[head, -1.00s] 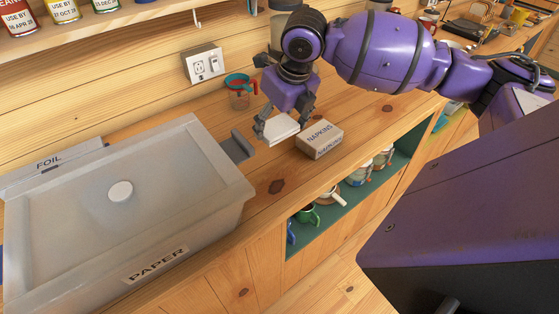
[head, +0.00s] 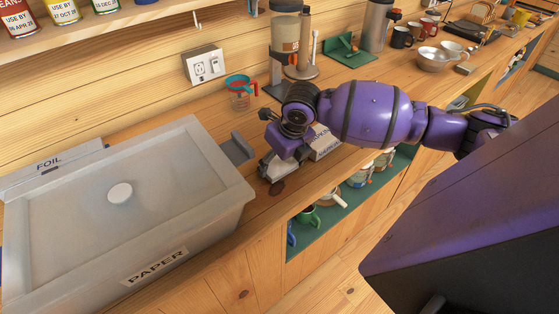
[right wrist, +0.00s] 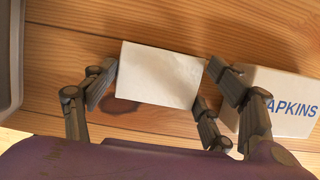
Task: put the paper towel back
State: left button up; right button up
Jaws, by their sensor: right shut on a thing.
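The paper towel is a flat white rectangular piece (right wrist: 160,75), seen between the fingers of my right gripper (right wrist: 160,88) in the right wrist view. The right gripper is shut on it. In the head view this gripper (head: 277,168) is low over the counter, between the grey bin and the napkins box, and mostly hides the towel. The grey bin (head: 75,240) is labelled PAPER. Its lid (head: 75,190), with a round white knob, is on. My left gripper is not in view.
The napkins box (head: 324,143) stands just right of my right gripper; it also shows in the right wrist view (right wrist: 285,110). A foil box (head: 50,165) is behind the bin. A measuring cup (head: 239,92) stands near the wall. Mugs sit on the open shelf (head: 330,205) below.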

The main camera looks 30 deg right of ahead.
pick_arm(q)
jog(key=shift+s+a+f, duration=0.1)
pick_arm(e)
jog(key=shift+f, duration=0.1)
jog(key=o, duration=1)
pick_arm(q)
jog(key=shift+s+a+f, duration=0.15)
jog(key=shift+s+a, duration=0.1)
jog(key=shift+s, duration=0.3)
pick_arm(e)
jog(key=shift+o, duration=0.5)
jog(key=shift+r, duration=0.35)
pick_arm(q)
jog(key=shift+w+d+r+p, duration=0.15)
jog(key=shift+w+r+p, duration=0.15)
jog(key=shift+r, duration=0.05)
pick_arm(e)
jog(key=v, duration=1.1)
jog(key=shift+s+r, duration=0.2)
jog(key=shift+r, duration=0.05)
